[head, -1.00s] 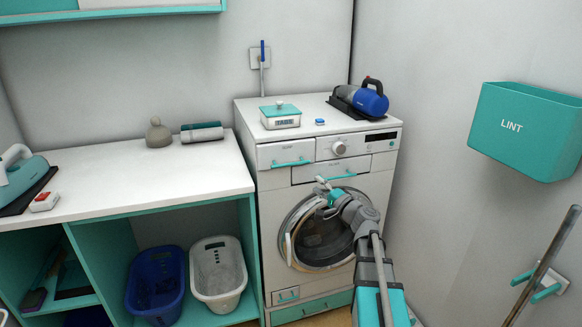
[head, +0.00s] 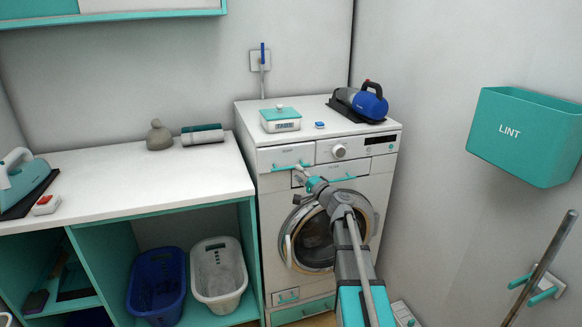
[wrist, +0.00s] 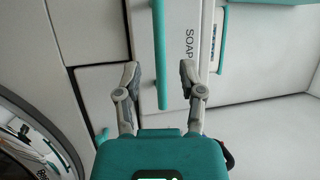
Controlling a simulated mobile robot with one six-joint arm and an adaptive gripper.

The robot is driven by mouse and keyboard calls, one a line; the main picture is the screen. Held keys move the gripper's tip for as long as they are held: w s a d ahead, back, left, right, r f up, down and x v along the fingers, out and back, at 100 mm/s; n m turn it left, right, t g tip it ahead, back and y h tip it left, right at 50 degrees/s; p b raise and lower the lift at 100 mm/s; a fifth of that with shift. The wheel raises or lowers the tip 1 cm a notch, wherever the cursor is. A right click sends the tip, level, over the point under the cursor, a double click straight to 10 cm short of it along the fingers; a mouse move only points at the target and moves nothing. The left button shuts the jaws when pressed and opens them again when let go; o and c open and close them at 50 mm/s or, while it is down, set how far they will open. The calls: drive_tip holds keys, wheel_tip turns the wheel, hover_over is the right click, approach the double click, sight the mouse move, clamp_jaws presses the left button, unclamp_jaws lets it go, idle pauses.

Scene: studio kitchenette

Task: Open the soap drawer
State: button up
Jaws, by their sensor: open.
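The soap drawer (head: 275,156) is the white front at the upper left of the washing machine; it looks shut. In the wrist view its front (wrist: 177,30) carries the word SOAP. Its teal bar handle (wrist: 160,40) runs lengthwise between my fingers. My gripper (wrist: 159,75) is open, one finger on each side of the handle's end, with gaps visible on both sides. In the head view my gripper (head: 299,171) is just in front of the drawer, partly covering the handle's right end.
The washing machine (head: 268,215) has a second teal handle (head: 343,179) right of the soap drawer and a round door (head: 312,240) below. A white counter (head: 130,185) adjoins left; a LINT bin (head: 520,135) hangs right.

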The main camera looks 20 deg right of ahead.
sight(291, 168)
drive_tip(key=shift+x, duration=2.15)
clamp_jaws()
